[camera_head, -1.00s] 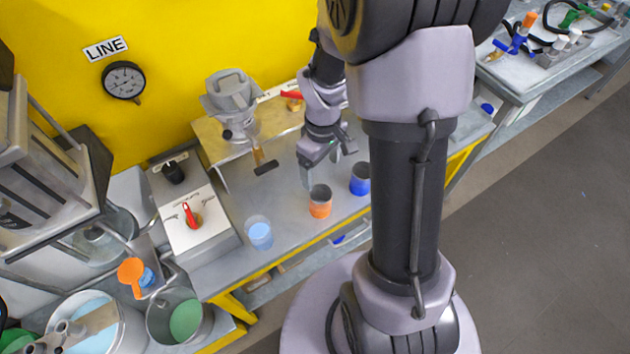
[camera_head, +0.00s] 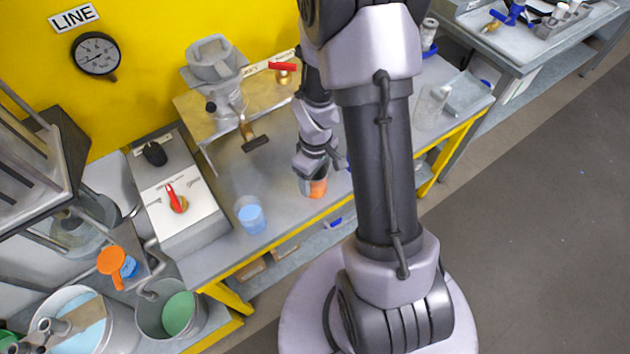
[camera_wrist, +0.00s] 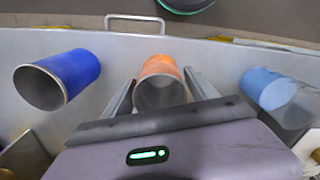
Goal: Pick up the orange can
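The orange can (camera_head: 318,189) stands upright on the grey bench, partly hidden by my gripper (camera_head: 318,165) in the head view. In the wrist view the orange can (camera_wrist: 160,68) is between the two fingers of my gripper (camera_wrist: 159,80), its open grey mouth facing the camera. One finger is on each side of it, with a narrow gap seeming to show at both sides. The gripper looks open around the can.
A dark blue can (camera_wrist: 72,73) stands on one side and a light blue cup (camera_wrist: 270,88) on the other. The light blue cup (camera_head: 250,214) is left of the orange can in the head view. A control box (camera_head: 178,195) stands further left.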

